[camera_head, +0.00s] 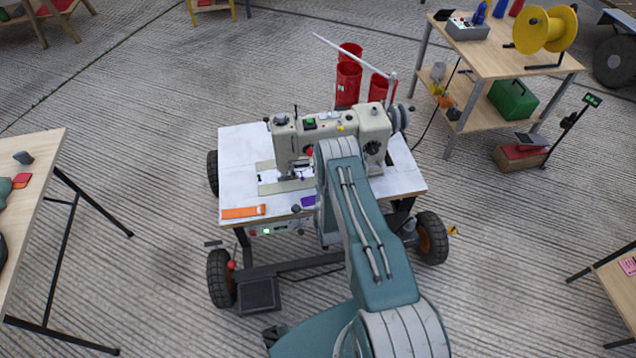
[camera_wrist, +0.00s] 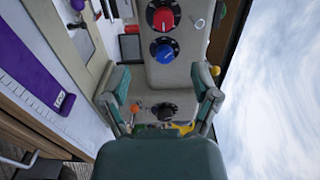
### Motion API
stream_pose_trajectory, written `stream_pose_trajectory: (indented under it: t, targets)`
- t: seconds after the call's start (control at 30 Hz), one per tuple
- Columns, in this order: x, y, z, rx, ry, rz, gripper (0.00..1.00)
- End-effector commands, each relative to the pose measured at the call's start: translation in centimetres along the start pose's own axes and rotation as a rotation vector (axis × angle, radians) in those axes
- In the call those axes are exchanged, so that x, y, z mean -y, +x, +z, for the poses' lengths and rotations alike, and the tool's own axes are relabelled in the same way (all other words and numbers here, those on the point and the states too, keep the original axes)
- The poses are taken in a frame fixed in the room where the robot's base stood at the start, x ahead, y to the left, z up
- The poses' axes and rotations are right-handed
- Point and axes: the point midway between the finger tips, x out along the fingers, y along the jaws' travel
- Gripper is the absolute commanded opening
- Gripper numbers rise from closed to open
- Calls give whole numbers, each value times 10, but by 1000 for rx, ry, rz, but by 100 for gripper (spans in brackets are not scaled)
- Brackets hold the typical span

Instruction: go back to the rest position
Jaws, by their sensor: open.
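My gripper (camera_wrist: 163,103) is open in the wrist view, with its two fingers spread left and right and nothing between them. Beyond the fingers is the cream sewing machine (camera_wrist: 178,75) with a red dial (camera_wrist: 163,18), a blue dial (camera_wrist: 164,49) and a black dial (camera_wrist: 165,111). In the head view my arm reaches forward to the sewing machine (camera_head: 292,141) on its white-topped wheeled table (camera_head: 240,160). My gripper is hidden there behind my arm. I cannot tell whether the fingers touch the machine.
An orange strip (camera_head: 244,211) and a purple piece (camera_head: 306,202) lie at the table's front edge. Red thread cones (camera_head: 348,84) stand behind the machine. A left table (camera_head: 40,170) and a shelf bench (camera_head: 500,58) with a yellow reel (camera_head: 546,29) flank open concrete floor.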

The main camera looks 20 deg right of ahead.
Motion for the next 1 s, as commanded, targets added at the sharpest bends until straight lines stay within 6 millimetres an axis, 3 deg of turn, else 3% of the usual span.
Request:
stream_pose_trajectory:
  t: [0.27, 0.37, 0.47, 0.7, 1.0]
  targets:
    - [1, 1, 0, 0, -1, 0, 79]
    - [11, 10, 2, 3, -19, 7, 79]
    - [36, 28, 6, 11, -68, 37, 79]
    - [118, 68, 21, 51, -245, 151, 79]
    - [223, 79, 40, 128, -466, 285, 79]
